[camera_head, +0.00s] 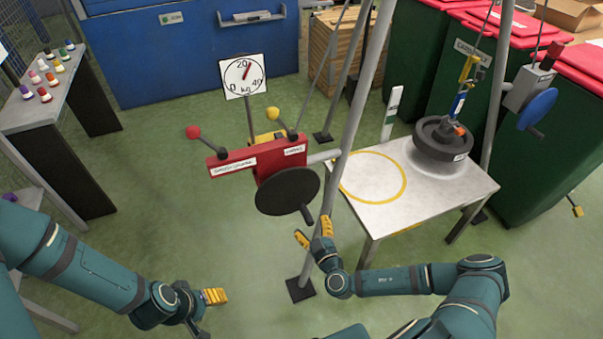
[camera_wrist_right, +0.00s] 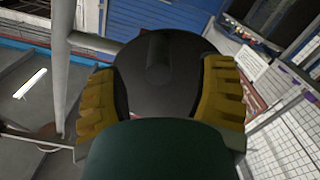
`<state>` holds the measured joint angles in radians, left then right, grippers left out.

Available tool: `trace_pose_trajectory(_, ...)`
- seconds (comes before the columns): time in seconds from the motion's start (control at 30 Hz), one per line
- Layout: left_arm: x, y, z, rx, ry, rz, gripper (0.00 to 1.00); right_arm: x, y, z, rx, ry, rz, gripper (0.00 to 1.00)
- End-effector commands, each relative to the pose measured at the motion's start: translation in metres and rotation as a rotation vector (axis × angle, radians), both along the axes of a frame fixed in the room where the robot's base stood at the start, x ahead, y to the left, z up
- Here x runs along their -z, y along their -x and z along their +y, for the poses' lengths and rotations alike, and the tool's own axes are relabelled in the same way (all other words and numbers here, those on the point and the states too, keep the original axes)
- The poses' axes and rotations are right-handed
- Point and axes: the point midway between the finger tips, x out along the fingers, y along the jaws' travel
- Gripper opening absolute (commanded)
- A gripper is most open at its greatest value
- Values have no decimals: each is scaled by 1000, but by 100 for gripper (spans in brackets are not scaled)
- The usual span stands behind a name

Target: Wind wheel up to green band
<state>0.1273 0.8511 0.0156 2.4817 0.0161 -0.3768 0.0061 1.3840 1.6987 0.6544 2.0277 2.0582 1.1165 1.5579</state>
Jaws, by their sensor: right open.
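A dark spoked-looking wheel (camera_head: 443,138) hangs from or is hooked to a yellow and blue hook (camera_head: 463,85) over the white table; whether it touches the table is unclear. A white post with a green band (camera_head: 392,110) stands behind the table. A black crank disc (camera_head: 287,192) with a peg handle (camera_head: 308,216) is on the red winch box (camera_head: 255,162). My right gripper (camera_head: 314,232) is open just below the peg; in the wrist view the disc (camera_wrist_right: 185,75) and peg (camera_wrist_right: 156,55) show between its fingers. My left gripper (camera_head: 214,297) is low at left, empty; its opening is unclear.
The white table (camera_head: 440,197) has a yellow ring on its left. A blue handwheel (camera_head: 538,108) is at right. The kg dial (camera_head: 243,76), red-ball lever (camera_head: 194,132) and yellow-ball lever (camera_head: 273,114) stand around the winch. A grey pole (camera_head: 348,130) rises beside the crank.

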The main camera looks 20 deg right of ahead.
Motion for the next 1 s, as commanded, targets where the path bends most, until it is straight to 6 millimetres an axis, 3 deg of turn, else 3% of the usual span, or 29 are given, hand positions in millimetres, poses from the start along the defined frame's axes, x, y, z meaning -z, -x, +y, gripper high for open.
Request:
trace_pose_trajectory(0.6, -10, 0, 0, 0, 0, 0, 56, 0, 44, 0, 0, 0, 1, 69)
trace_pose_trajectory(1.0, -10, 0, 0, 0, 0, 0, 56, 0, 49, 0, 0, 1, 0, 69)
